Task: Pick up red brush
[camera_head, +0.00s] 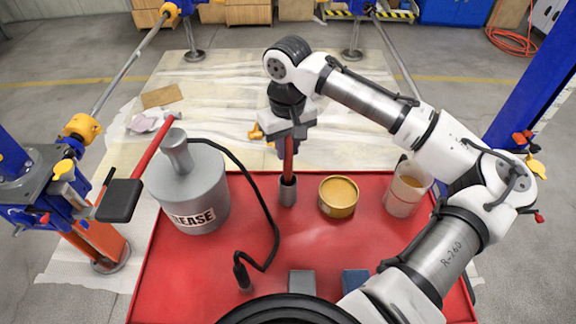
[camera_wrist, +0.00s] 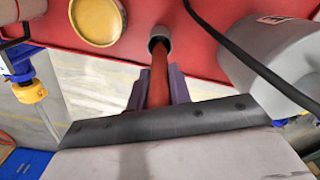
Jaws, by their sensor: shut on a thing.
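The red brush (camera_head: 289,165) stands upright, its lower end inside a small grey cylindrical holder (camera_head: 288,192) on the red table top (camera_head: 240,210). Whatever part of it is inside the holder is hidden. My gripper (camera_head: 287,150) points down above the holder and is shut on the red handle. In the wrist view the red handle (camera_wrist: 158,88) lies between the purplish fingers of my gripper (camera_wrist: 158,88) and runs into the mouth of the grey holder (camera_wrist: 159,38).
A grey GREASE can (camera_head: 190,190) with a black hose (camera_head: 262,195) stands left of the holder. A round yellow tin (camera_head: 338,196) and a clear jar (camera_head: 407,190) are to its right. Small grey (camera_head: 302,283) and blue (camera_head: 355,281) boxes sit near the front.

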